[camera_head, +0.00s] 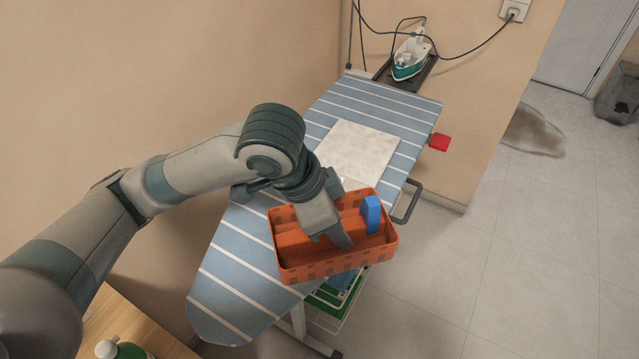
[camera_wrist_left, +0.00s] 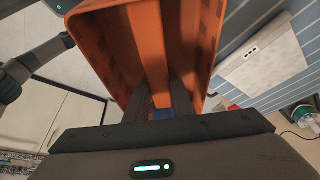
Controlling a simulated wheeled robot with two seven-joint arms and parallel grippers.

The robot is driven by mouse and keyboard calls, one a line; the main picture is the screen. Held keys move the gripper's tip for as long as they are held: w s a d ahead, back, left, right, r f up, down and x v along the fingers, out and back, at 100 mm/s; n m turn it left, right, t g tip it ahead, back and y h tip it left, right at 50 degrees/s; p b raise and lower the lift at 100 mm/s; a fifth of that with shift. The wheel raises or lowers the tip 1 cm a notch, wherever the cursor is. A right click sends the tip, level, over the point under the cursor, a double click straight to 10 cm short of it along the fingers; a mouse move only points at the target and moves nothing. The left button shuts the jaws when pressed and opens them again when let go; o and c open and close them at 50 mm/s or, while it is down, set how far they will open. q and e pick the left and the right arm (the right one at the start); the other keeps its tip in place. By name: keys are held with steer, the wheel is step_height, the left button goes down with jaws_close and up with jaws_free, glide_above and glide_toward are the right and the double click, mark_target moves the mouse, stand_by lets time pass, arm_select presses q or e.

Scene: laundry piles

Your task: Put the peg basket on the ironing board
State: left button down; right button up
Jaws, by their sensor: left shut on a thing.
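The peg basket (camera_head: 335,265) is orange, with a divider or handle bar along its middle and a blue item (camera_head: 372,214) inside near one end. My left gripper (camera_head: 335,236) reaches down into it and is shut on its middle bar. The left wrist view shows the basket (camera_wrist_left: 110,45) close up, with the fingers (camera_wrist_left: 160,100) on either side of the bar. The blue striped ironing board (camera_head: 235,270) is beneath and behind the basket in the head view. I cannot tell whether the basket touches the board. My right gripper is not in view.
A folded pale cloth (camera_head: 358,150) lies on the board. A green and white iron (camera_head: 411,55) stands at its far end, with a cord to the wall socket (camera_head: 514,10). A wooden surface (camera_head: 125,325) with a bottle (camera_head: 115,349) is at the lower left.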

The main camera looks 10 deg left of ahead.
arm_select(q)
steer(key=w+a+f, duration=0.2)
steer(key=a, duration=0.1)
steer(key=w+a+f+p, duration=0.1)
steer(key=w+a+f, duration=0.3)
steer(key=a, duration=0.1)
steer(key=shift+a+f, duration=0.1)
steer(key=shift+a, duration=0.25)
steer(key=shift+w+a+f+p, duration=0.1)
steer(key=shift+a+f+p, duration=0.1)
steer(key=shift+a+p, duration=0.1)
steer(key=shift+w, duration=0.1)
steer(key=shift+f, duration=0.15)
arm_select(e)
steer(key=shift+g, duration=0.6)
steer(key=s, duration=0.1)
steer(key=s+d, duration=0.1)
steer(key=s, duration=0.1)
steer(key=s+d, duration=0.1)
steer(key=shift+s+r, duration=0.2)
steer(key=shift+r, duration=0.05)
arm_select(q)
steer(key=shift+f+p, duration=0.45)
steer(key=shift+f, duration=1.5)
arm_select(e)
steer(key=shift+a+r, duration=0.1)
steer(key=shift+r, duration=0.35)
